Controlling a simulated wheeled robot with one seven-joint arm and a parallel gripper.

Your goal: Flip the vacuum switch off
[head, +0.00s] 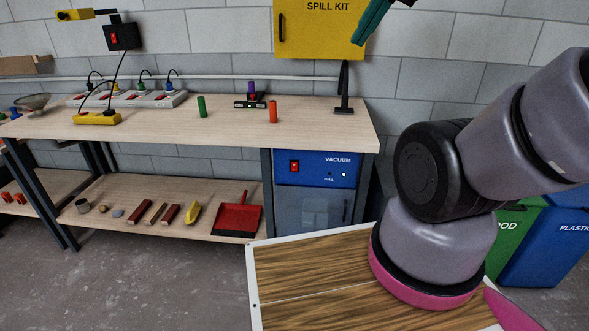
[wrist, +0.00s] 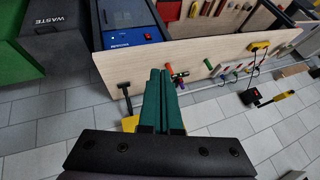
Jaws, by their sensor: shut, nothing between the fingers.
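The vacuum unit has a blue panel (head: 318,182) under the right end of the workbench, marked VACUUM. The blue panel (wrist: 122,25) also shows at the top of the wrist view, where the switch's position is too small to read. My gripper (head: 370,28) is at the top of the head view, before the yellow spill kit, well above and right of the panel. Its teal fingers (wrist: 164,74) are shut and empty.
The workbench top (head: 225,118) holds a power strip (head: 128,99), a green cylinder, a red cylinder and a black stand. Another red switch box (head: 122,37) hangs on the wall. A wooden-topped table (head: 305,275) stands in front. Bins (head: 548,245) are at right.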

